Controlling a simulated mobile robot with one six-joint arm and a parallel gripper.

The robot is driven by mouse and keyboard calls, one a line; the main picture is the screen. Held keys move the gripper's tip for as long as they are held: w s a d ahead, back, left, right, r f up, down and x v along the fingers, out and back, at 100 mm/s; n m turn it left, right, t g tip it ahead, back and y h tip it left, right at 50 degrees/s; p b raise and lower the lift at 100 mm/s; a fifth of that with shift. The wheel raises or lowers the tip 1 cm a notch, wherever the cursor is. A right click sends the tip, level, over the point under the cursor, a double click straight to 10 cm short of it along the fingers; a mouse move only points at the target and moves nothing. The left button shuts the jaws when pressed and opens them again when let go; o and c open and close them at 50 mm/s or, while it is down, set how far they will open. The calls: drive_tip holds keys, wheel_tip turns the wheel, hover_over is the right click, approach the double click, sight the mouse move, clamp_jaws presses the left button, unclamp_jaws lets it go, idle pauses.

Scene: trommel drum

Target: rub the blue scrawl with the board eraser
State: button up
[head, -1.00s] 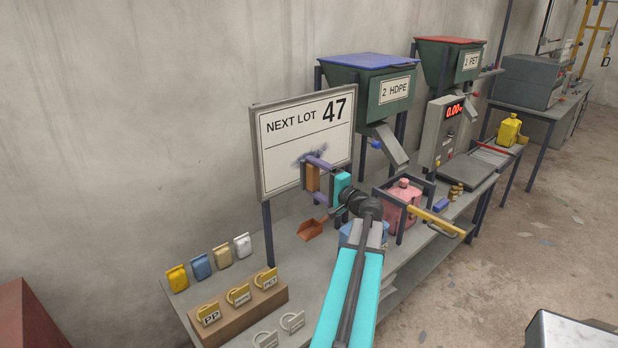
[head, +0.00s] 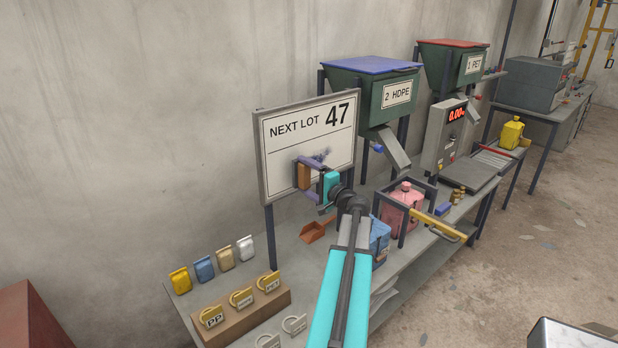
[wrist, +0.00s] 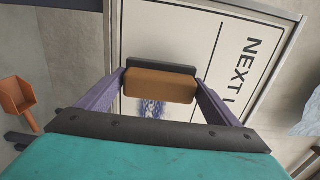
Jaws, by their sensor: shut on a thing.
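The whiteboard (head: 283,151) reads NEXT LOT 47 above a black line. The blue scrawl (head: 322,155) is a faint smudge below that line, partly hidden by my gripper; it also shows in the wrist view (wrist: 152,108), just beside the eraser. The board eraser (head: 303,177) has a brown body and a dark pad, seen in the wrist view (wrist: 160,84). My gripper (wrist: 160,86) is shut on the eraser, one finger at each end. The dark pad side faces the board, at or very near its surface; I cannot tell whether it touches.
An orange scoop (head: 318,230) lies on the bench below the board. Blue (head: 379,238) and pink (head: 402,200) containers stand right of my arm. Several small packets and a block of tags (head: 240,312) sit at the bench's left. The wall left of the board is clear.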

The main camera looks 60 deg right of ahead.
drive_tip(key=shift+w+d, duration=0.1)
drive_tip(key=shift+w, duration=0.3)
drive_tip(key=shift+b+x, duration=0.4)
drive_tip(key=shift+x, duration=0.65)
idle(1.0)
drive_tip(key=shift+d, duration=0.1)
drive_tip(key=shift+s+d+b, duration=0.3)
drive_tip(key=shift+d+b, duration=0.2)
drive_tip(key=shift+d, duration=0.25)
drive_tip(key=shift+s+d+b, duration=0.35)
drive_tip(key=shift+d+b, duration=0.15)
drive_tip(key=shift+d, duration=0.25)
drive_tip(key=shift+d, duration=0.1)
drive_tip(key=d+b, duration=0.1)
drive_tip(key=d, duration=0.2)
drive_tip(key=shift+s+d+b, duration=0.1)
drive_tip(key=shift+s+b, duration=0.3)
drive_tip(key=shift+d, duration=0.1)
